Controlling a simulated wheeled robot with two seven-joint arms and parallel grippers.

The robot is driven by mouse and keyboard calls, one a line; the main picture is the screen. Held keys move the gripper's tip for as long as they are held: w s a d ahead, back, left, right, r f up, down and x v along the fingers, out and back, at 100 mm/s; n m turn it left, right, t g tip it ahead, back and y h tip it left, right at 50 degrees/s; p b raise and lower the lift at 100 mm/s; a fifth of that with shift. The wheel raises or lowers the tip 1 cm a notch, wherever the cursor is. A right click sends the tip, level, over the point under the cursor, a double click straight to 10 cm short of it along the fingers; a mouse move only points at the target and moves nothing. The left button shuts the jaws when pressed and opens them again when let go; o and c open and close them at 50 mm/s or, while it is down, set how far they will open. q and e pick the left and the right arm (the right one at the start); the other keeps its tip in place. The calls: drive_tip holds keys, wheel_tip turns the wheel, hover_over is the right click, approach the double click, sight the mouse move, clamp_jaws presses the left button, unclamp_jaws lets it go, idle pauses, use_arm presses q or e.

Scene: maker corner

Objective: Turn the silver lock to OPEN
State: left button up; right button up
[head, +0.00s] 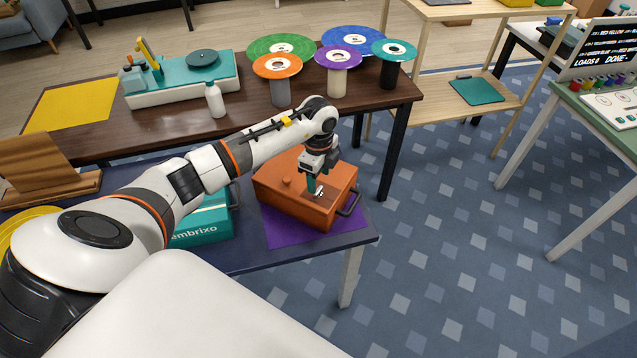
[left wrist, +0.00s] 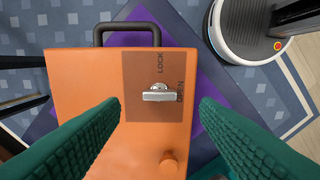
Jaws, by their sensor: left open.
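The orange box (head: 278,192) sits on the dark table, and its top fills much of the left wrist view (left wrist: 85,85). The silver lock (left wrist: 158,93) is on a brown plate (left wrist: 135,70) on that top. Its bar lies left to right in the left wrist view, with its right end at the word OPEN. The word LOCK reads above it. My left gripper (head: 314,185) points down over the plate. Its green fingers are wide open on either side of the lock, apart from it. In the head view the gripper partly hides the lock. My right gripper is not in view.
A black handle (left wrist: 127,30) is on one side of the box, and an orange knob (left wrist: 168,160) rises from its top. A purple mat (head: 285,236) lies under the box. A teal box (head: 205,222) stands to the left. The brown table (head: 240,115) behind holds coloured discs.

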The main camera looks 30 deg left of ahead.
sight(318, 190)
use_arm(q)
wheel_tip(318, 190, up, 8)
drive_tip(key=b, duration=0.1)
drive_tip(key=shift+f, duration=0.2)
idle(0.3)
